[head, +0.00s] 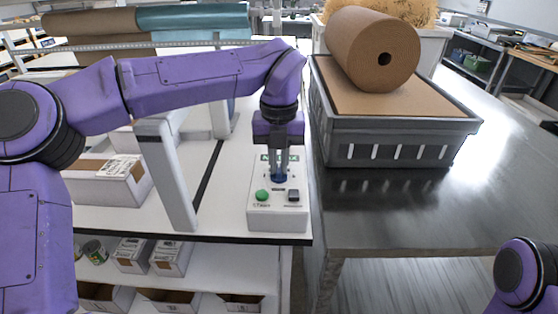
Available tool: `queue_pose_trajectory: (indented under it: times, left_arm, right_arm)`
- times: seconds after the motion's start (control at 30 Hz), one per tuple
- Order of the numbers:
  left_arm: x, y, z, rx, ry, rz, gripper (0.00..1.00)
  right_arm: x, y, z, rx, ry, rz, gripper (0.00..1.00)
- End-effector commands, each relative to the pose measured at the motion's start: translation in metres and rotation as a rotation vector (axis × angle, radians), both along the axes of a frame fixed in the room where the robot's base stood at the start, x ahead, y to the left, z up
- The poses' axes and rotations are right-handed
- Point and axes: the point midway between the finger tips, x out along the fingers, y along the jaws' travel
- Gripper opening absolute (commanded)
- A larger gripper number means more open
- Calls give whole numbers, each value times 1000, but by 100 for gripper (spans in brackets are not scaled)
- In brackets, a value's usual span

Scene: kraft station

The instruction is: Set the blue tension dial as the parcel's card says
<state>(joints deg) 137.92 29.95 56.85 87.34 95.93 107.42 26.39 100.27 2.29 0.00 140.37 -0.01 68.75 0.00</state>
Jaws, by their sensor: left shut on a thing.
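The blue tension dial (279,178) sits on the upper part of a white control box (277,222) on the white bench. My left gripper (279,172) points straight down over the box and is shut on the dial. The gripper covers most of the dial, so its pointer and setting cannot be read. A white parcel (101,188) with a printed label lies on the bench to the left, partly behind my left arm. The label is too small to read. My right gripper is out of the picture.
The box also has a green button (262,195) and a dark switch (293,195). A grey crate (400,125) with a brown paper roll (372,50) stands on the metal table (420,215) to the right. A white upright (167,175) stands left of the box.

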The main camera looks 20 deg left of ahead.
Motion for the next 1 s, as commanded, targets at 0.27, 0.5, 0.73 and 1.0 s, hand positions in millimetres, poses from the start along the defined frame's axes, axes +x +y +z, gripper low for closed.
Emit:
queue_pose_trajectory:
  times: [0.27,0.5,0.73,1.0]
  left_arm:
    - [0,0,1,0,-3,0,38]
    - [1,0,8,0,-4,1,38]
    - [1,0,61,0,-6,2,38]
    - [0,0,104,0,-3,1,38]
  right_arm:
    - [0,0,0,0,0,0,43]
    - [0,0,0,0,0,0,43]
    - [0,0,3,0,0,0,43]
    - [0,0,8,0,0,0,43]
